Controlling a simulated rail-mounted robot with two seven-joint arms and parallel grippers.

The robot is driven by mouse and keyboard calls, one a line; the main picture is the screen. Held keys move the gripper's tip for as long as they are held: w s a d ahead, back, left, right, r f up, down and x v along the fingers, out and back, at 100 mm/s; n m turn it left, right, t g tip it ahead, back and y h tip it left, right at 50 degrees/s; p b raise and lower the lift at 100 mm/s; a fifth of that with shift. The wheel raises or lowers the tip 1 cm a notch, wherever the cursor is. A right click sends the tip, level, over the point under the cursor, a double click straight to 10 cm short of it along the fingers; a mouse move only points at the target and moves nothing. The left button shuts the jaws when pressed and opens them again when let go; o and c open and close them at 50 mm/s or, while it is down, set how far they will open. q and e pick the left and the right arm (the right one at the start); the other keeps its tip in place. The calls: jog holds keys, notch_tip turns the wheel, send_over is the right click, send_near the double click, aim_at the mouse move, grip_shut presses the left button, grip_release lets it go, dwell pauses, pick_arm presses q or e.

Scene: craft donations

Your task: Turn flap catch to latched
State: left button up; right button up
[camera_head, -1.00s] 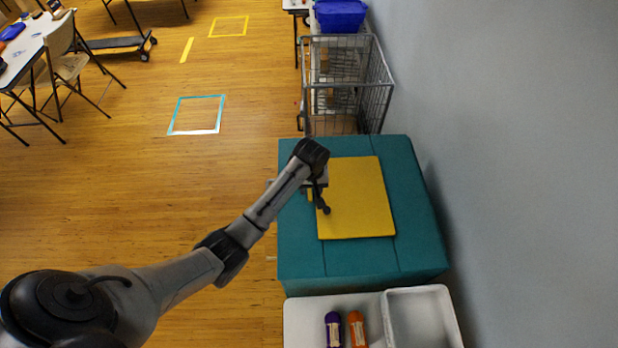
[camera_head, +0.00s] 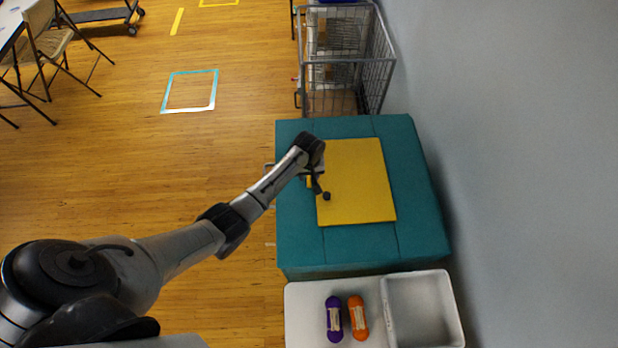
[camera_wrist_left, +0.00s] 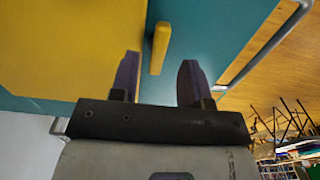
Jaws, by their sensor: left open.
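The flap catch is a small yellow bar (camera_wrist_left: 160,47) in the left wrist view, at the edge of the yellow flap panel (camera_wrist_left: 70,50) on a teal box. It points toward my gripper and lies in the gap between the two fingers; I cannot tell if either finger touches it. In the head view the yellow panel (camera_head: 358,185) lies on the teal box (camera_head: 420,220), and a bit of the catch (camera_head: 309,182) shows at its left edge. My left gripper (camera_wrist_left: 158,82) is open and partly hidden by its wrist in the head view (camera_head: 319,187). My right gripper is out of view.
A metal bar (camera_wrist_left: 268,45) runs along the box side in the left wrist view. A wire cart (camera_head: 345,65) stands behind the box. A white tray (camera_head: 305,290) with purple and orange yarn rolls stands in front. A wall borders the right; the floor at left is open.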

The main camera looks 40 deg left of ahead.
aim_at(309, 179)
pick_arm(q)
jog(key=shift+f, duration=1.7)
jog(key=shift+c, duration=0.3)
grip_shut()
